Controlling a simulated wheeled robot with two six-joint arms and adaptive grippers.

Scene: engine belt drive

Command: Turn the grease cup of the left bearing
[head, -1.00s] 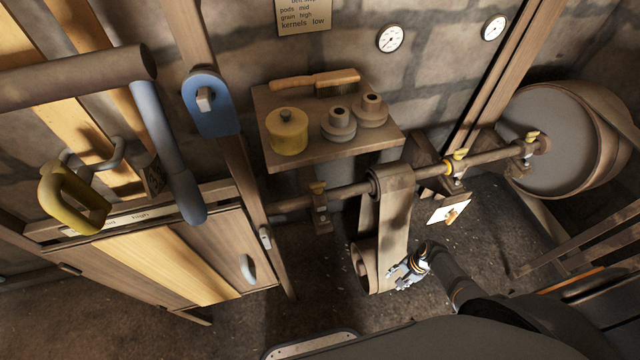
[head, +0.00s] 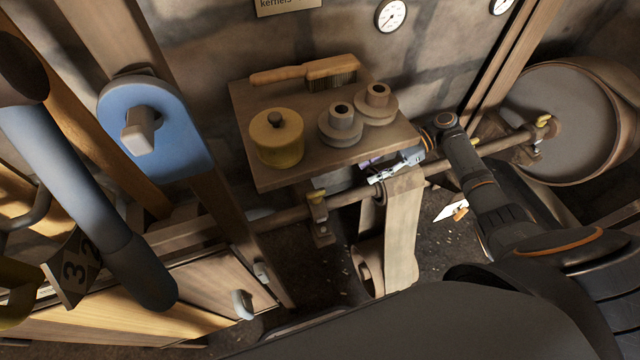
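The left bearing (head: 322,232) carries the shaft (head: 345,198) below the shelf. My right gripper (head: 369,172) is above the shaft, by the top of the belt (head: 404,225) and the shelf's front right corner. Its fingers point left, towards the grease cup, and are apart from it. They look spread with nothing between them. My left gripper is not in view.
The shelf (head: 290,180) overhangs close behind the shaft, with a yellow pot (head: 276,140), a brush (head: 305,72) and two grey spools. A wooden post with a blue plate (head: 165,125) stands left. A large drum (head: 560,120) is at right.

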